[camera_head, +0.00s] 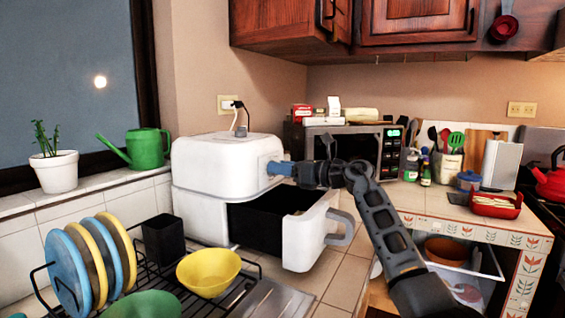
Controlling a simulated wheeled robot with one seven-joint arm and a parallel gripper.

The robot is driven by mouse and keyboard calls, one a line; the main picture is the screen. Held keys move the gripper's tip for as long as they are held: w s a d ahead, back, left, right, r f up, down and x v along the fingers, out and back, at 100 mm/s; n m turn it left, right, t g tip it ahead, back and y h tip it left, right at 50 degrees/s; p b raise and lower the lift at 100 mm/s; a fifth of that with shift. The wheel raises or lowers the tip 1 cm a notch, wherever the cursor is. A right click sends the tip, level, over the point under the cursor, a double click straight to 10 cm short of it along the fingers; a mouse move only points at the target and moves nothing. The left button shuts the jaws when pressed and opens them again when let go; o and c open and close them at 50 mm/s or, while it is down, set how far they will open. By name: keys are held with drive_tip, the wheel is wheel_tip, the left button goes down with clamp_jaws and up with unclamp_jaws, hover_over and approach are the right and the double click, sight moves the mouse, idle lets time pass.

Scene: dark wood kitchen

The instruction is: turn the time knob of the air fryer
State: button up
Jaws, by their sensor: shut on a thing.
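The white air fryer (218,163) stands on the tiled counter near the wall. Its drawer (314,238) is pulled out, showing a dark basket and a grey handle. My gripper (279,168) reaches in from the right at the upper front of the air fryer. Its fingertips are at the knob area and shut on a knob there. My arm passes just right of the open drawer's handle.
A dish rack (150,262) with plates stands at front left, with a yellow bowl (208,272) beside the black cup (163,241). A microwave (350,140) is behind my gripper. A red tray (496,204) and bottles stand on the right counter.

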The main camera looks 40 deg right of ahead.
drive_tip(key=m+p, duration=0.2)
drive_tip(key=p, duration=0.1)
drive_tip(key=m+p, duration=0.5)
drive_tip(key=p, duration=0.1)
drive_tip(key=shift+d+m+p, duration=0.25)
drive_tip(key=shift+m+p, duration=0.05)
drive_tip(key=shift+p, duration=0.1)
drive_tip(key=shift+f, duration=0.15)
drive_tip(key=o, duration=1)
drive_tip(key=b+v, duration=0.1)
drive_tip(key=v, duration=0.6)
drive_tip(key=shift+s+d, duration=0.15)
drive_tip(key=shift+s, duration=0.2)
